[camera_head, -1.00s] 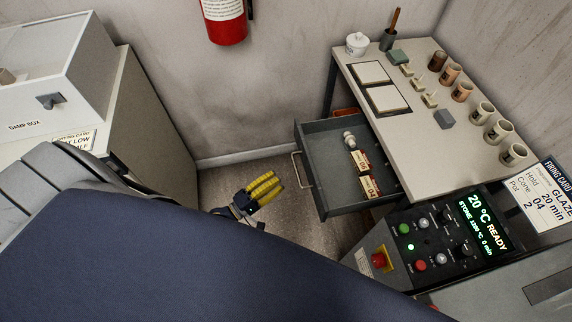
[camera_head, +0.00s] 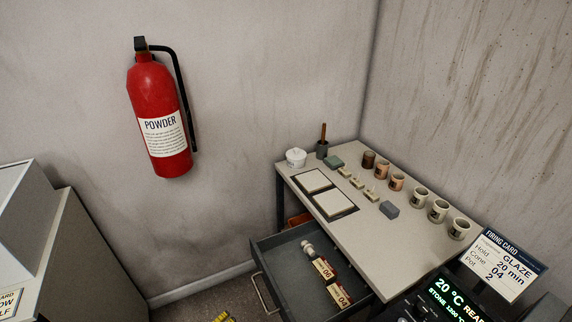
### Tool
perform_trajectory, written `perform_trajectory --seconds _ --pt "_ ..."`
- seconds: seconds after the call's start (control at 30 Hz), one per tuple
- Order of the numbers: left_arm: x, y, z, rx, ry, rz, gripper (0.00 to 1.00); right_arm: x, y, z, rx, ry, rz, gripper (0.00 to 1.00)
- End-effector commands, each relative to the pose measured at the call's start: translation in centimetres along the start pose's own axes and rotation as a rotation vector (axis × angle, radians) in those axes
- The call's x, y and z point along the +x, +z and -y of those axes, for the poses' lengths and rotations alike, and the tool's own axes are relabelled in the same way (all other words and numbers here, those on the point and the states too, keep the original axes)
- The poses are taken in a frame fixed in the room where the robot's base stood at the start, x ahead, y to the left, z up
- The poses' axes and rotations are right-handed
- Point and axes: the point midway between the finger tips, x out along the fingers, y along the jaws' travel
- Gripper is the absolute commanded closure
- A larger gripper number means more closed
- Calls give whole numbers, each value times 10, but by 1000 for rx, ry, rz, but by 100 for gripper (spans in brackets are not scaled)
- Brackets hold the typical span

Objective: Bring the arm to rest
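Only a small yellow piece of my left gripper (camera_head: 224,316) shows, at the bottom edge of the head view, over the floor left of the open drawer. The rest of the gripper and its arm are cut off by the frame, so I cannot see whether its fingers are apart or hold anything. My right gripper is not in view.
An open grey drawer (camera_head: 274,242) with cone boxes juts from the worktable (camera_head: 400,245), which carries tiles and several cups. The kiln control panel (camera_head: 443,300) and firing card (camera_head: 503,265) are lower right. A red extinguisher (camera_head: 158,105) hangs on the wall. A cabinet (camera_head: 90,265) stands left.

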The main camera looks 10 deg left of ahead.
Motion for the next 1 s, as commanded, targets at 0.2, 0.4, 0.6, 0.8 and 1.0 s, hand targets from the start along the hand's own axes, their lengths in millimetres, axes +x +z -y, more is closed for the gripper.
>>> perform_trajectory --seconds 0.2,0.4,0.6,0.8,1.0 --pt "-17 4 63 459 -213 146 68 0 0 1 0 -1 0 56" --pt "-62 -26 169 1000 -526 334 68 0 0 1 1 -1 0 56" --pt "-148 -44 264 1343 -873 593 68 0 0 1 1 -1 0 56" --pt "-257 -18 327 1430 -1166 902 68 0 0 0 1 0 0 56" --pt "-342 50 356 1319 -1331 1104 68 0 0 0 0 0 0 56"
